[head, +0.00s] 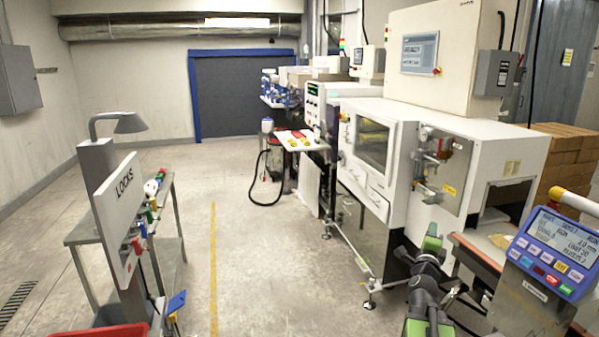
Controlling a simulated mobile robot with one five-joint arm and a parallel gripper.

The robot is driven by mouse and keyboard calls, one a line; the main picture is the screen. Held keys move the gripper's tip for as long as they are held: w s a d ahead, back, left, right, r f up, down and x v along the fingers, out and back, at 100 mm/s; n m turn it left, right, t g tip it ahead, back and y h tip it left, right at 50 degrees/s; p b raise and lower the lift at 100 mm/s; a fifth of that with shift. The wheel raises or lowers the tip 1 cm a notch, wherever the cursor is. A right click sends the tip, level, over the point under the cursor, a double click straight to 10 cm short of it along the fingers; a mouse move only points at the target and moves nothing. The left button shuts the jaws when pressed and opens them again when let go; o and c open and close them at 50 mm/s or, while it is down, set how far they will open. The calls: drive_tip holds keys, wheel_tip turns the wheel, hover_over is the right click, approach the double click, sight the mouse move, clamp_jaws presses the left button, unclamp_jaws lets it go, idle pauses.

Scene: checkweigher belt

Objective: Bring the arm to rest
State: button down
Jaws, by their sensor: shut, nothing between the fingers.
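My arm, dark grey with green parts, reaches up from the bottom edge right of centre in the head view. My gripper (433,231) is at its far end, small in the picture, and looks shut and empty. It is in front of the white checkweigher machine (395,130), left of the blue control panel (552,252). The fingers are too small to make out in detail, and I cannot tell whether they touch anything.
A lock board (122,215) with a lamp and hanging coloured locks stands at left by a grey table (82,233). A red tray (100,331) is at the bottom left. Cardboard boxes (570,150) stand at right. The floor (250,250) in the middle is clear.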

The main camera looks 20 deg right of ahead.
drive_tip(key=w+a+f+n+y, duration=0.3)
drive_tip(key=w+a+n+y, duration=0.1)
drive_tip(key=a, duration=0.7)
drive_tip(key=w+a+f+n+y, duration=0.4)
drive_tip(key=w+a+n, duration=0.1)
drive_tip(key=a, duration=0.7)
drive_tip(key=w+a+f+n+y, duration=0.3)
drive_tip(key=w+a+n+y, duration=0.1)
drive_tip(key=a, duration=0.7)
drive_tip(key=s+a+f+n+g+y, duration=0.2)
drive_tip(key=s+a+f+n+g, duration=0.2)
drive_tip(key=a+f, duration=0.25)
drive_tip(key=s+a+f+n+g+y, duration=0.1)
drive_tip(key=s+a+f+n+g, duration=0.25)
drive_tip(key=a+f+n, duration=0.35)
drive_tip(key=s+d+f+n+g+h, duration=0.1)
drive_tip(key=s+f+g, duration=0.1)
drive_tip(key=s, duration=0.5)
drive_tip(key=s+d+f+n+g, duration=0.1)
drive_tip(key=s+n+g, duration=0.1)
drive_tip(key=s+g, duration=0.3)
drive_tip(key=s, duration=0.3)
drive_tip(key=shift+d+f+h, duration=0.2)
drive_tip(key=shift+f+h, duration=0.2)
drive_tip(key=shift+s+d, duration=0.1)
